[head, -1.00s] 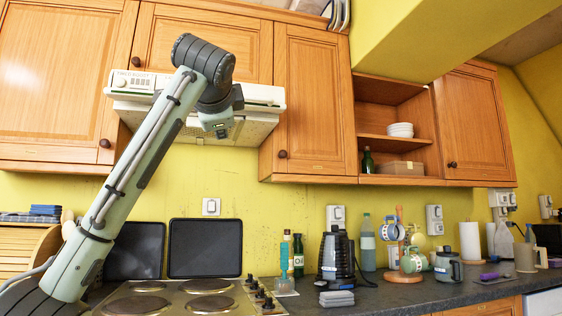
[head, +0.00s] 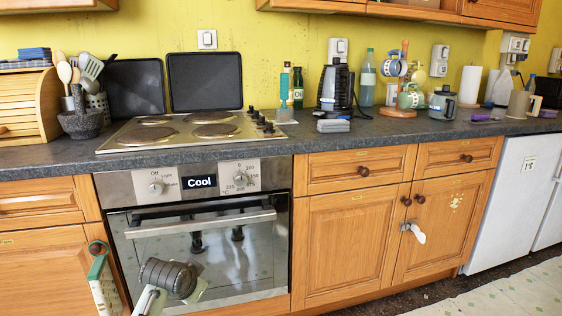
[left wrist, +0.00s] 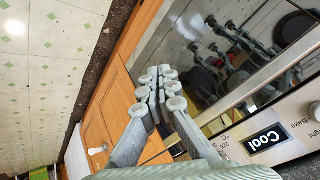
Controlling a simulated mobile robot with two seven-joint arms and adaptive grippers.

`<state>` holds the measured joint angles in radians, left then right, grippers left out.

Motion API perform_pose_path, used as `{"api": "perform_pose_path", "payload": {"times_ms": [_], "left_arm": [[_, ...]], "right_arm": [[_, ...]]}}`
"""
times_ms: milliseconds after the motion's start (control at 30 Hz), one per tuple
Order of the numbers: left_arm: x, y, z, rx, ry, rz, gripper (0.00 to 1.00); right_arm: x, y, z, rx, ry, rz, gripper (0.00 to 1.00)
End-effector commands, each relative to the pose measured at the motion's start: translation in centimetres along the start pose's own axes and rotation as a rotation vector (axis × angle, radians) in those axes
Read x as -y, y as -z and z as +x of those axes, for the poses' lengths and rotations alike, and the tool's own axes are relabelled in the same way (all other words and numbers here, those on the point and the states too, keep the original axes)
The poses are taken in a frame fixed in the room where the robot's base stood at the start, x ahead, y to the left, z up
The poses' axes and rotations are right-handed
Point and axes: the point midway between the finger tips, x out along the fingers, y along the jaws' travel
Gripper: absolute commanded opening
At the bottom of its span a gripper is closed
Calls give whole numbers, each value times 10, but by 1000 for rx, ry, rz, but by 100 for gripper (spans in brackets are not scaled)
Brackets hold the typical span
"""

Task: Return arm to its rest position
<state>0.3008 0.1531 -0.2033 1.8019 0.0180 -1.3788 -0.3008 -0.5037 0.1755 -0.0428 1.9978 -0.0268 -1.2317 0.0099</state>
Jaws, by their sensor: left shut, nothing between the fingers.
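My left arm (head: 168,278) shows low in the head view, in front of the oven door; I cannot make out its fingertips there. In the left wrist view my left gripper (left wrist: 158,88) is shut and empty, its pale fingers together. Behind it are the wooden cabinet front and the glass oven door (left wrist: 215,60). My right gripper is in neither view.
The oven (head: 200,235) has a handle bar and a "Cool" display. Above it is the hob (head: 185,130). Open floor (head: 510,290) lies at the lower right.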

Motion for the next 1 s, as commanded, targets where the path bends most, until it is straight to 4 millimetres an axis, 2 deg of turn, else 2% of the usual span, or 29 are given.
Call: {"api": "perform_pose_path", "payload": {"times_ms": [33, 167, 300, 400, 500, 600, 700, 1000], "left_arm": [[-17, -40, 8, 45, -20, -34, 0], [-54, -134, 17, 147, -52, -128, 0], [-92, -232, 7, 260, -74, -221, 0], [-113, -290, -7, 332, -78, -276, 0], [-128, -334, -22, 388, -77, -315, 0], [-137, -360, -33, 422, -74, -338, 0], [-140, -372, -38, 437, -72, -350, 0], [-141, -373, -39, 439, -73, -351, 0]], "right_arm": [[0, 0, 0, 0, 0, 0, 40], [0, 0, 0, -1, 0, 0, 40], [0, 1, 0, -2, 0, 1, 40], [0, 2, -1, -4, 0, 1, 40], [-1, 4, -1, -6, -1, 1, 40], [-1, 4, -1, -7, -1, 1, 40], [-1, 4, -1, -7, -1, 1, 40], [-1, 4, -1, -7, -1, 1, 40]]}}
